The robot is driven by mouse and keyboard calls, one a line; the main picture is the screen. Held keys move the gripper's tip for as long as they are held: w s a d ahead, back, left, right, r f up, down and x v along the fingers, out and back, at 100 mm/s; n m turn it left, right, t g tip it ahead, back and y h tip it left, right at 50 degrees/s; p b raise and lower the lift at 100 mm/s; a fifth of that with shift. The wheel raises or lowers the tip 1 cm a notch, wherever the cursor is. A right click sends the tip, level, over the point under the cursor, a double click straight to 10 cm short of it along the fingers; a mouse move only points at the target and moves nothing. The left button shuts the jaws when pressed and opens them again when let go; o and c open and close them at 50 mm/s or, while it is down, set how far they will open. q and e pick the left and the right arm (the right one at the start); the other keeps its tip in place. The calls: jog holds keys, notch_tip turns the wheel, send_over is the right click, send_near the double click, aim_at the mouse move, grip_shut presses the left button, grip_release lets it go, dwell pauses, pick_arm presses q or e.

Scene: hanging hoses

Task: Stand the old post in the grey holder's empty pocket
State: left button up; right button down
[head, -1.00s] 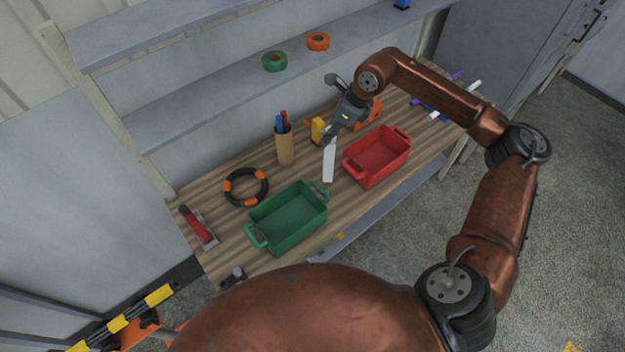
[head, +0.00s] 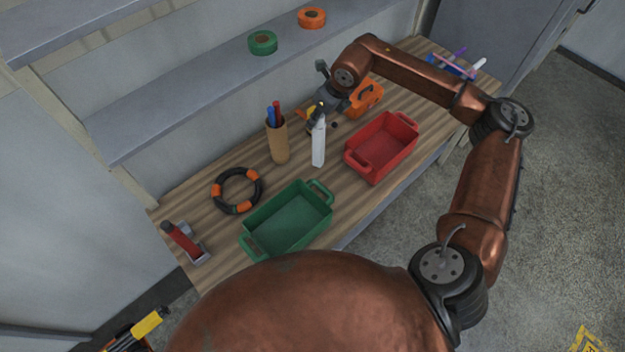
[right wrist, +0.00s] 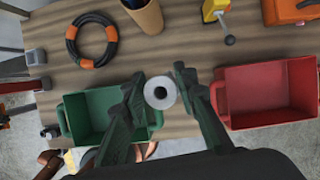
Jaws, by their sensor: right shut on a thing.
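A white post (head: 318,145), which I take as the old post, stands nearly upright under my right gripper (head: 318,112). That gripper is shut on its upper part. In the right wrist view the post's round end (right wrist: 160,93) shows a dark centre between the fingers. I cannot tell whether its lower end touches the bench. A grey holder (head: 201,255) is at the bench's left end with a red piece (head: 180,240) in or on it. Its empty pocket is too small to make out. My left gripper is not in view.
A green bin (head: 250,247) and a red bin (head: 362,163) flank the post's front. A brown cup of pens (head: 278,143) stands just left of it. A black-and-orange ring (head: 215,193) lies farther left. An orange case (head: 368,98) is behind; a shelf (head: 190,95) overhangs the back.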

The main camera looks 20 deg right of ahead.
aim_at(316, 143)
jog(key=shift+x, duration=1)
jog(key=shift+s+d+f+b, duration=0.2)
jog(key=shift+f+b, duration=0.1)
jog(key=shift+f, duration=0.15)
notch_tip(316, 143, down, 5)
jog(key=shift+w+a+f+p, duration=0.1)
jog(key=shift+a+p, duration=0.1)
jog(key=shift+p, duration=0.4)
notch_tip(316, 143, down, 4)
jog(key=shift+f+p, duration=0.1)
jog(key=shift+p, duration=0.25)
jog(key=shift+f, duration=0.15)
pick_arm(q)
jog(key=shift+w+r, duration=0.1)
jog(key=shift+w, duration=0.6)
pick_arm(e)
jog(key=c, duration=1.5)
grip_release()
